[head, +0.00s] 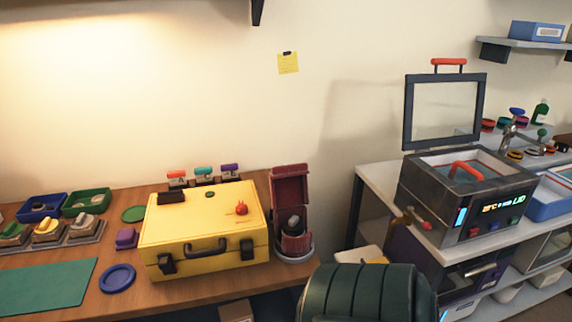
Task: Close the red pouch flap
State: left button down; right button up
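The red pouch (296,243) stands at the right end of the wooden table, just right of the yellow case. Its flap (290,184) is open and stands upright at the back, with the inner side facing forward. A dark rounded item (294,222) shows in the pouch's opening. The pouch rests on a grey round base (296,257). Neither of my grippers is in view.
A closed yellow case (206,219) fills the table left of the pouch. A dark green ribbed, rounded shape (366,293) stands in front, low at the right. A grey shelf unit (385,187) with a lidded machine (466,200) stands farther right.

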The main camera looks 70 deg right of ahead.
aim_at(288, 184)
jog(key=z, duration=2.1)
